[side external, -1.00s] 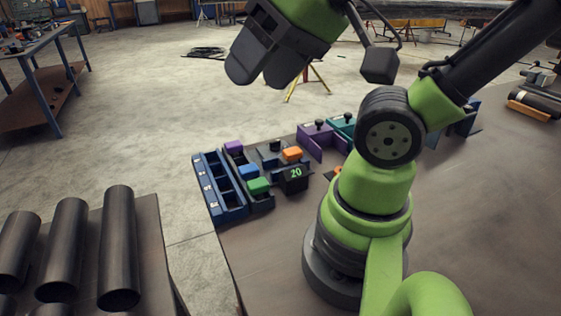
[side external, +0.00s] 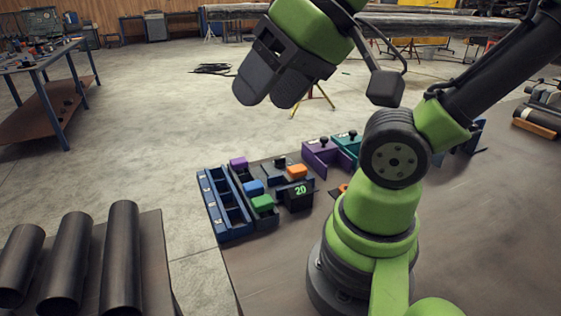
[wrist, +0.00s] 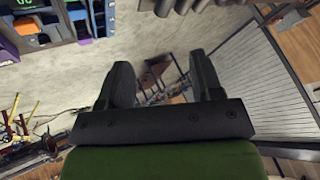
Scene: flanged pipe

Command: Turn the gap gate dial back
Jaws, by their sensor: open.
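My gripper (side external: 266,98) is raised in the air in the side view, well above the bench and apart from everything. Its two fingers are spread and empty in the wrist view (wrist: 163,82). A black box with a green "20" readout (side external: 299,194) stands on the bench below and to the right of the gripper. Behind it is a dark grey fixture with a black knob (side external: 280,164). A purple bracket (side external: 320,157) and a teal bracket (side external: 346,149) also carry black knobs. I cannot tell which knob is the gap gate dial.
A blue divided tray (side external: 222,210) stands at the bench's left edge. Purple (side external: 238,163), blue (side external: 254,187), green (side external: 262,203) and orange (side external: 297,172) blocks sit beside it. Dark pipes (side external: 121,258) lie at front left. The bench right of my base is largely clear.

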